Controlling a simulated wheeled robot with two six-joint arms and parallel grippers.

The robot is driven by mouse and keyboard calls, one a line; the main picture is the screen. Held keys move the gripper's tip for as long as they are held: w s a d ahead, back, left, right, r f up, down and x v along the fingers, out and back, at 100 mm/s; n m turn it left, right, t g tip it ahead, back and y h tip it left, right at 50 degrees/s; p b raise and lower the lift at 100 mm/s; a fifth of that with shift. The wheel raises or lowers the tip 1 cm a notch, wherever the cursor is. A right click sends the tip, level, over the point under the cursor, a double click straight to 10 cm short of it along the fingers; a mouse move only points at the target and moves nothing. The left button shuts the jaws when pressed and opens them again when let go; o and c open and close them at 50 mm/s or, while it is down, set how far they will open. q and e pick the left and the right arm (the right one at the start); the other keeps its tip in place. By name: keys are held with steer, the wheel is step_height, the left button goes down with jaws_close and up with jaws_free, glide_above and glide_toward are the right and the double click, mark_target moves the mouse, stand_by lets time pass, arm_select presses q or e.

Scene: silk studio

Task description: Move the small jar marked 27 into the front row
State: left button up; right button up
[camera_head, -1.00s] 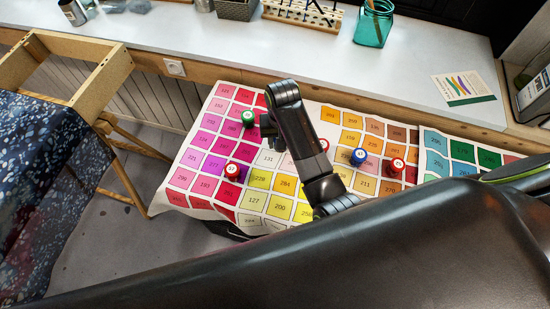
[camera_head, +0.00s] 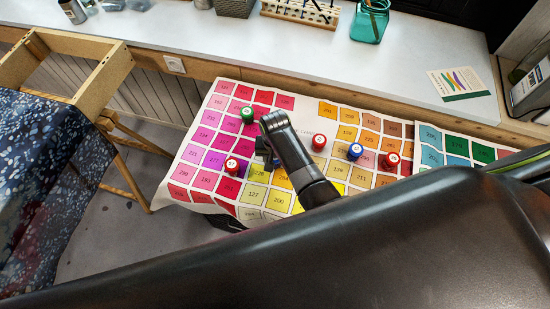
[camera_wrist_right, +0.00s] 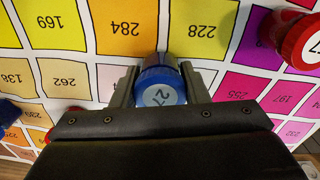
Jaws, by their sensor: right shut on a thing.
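My right gripper (camera_head: 268,158) is over the colour chart in the head view, between the red-lidded jar on the left and the blue-lidded jar on the right. In the right wrist view, the gripper (camera_wrist_right: 160,88) is shut on a small jar with a blue lid (camera_wrist_right: 160,92), whose mark looks like 27. The jar is upright between the fingers, over the chart near squares 284 and 228. In the head view it is mostly hidden by the gripper. I cannot tell whether its base touches the chart. My left gripper is not in view.
The colour chart (camera_head: 207,148) bears a green-lidded jar (camera_head: 247,114), red-lidded jars at left (camera_head: 232,165), middle (camera_head: 319,141) and right (camera_head: 390,160), and another blue-lidded jar (camera_head: 355,151). A teal glass jar (camera_head: 369,24) stands on the back counter (camera_head: 230,48).

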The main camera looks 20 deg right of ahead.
steer(key=shift+f, duration=0.15)
steer(key=shift+f, duration=0.15)
steer(key=o, duration=1)
step_height(320, 180, up, 7)
steer(key=p, duration=0.7)
step_height(320, 180, up, 3)
steer(key=shift+p, duration=0.45)
steer(key=shift+r, duration=1.15)
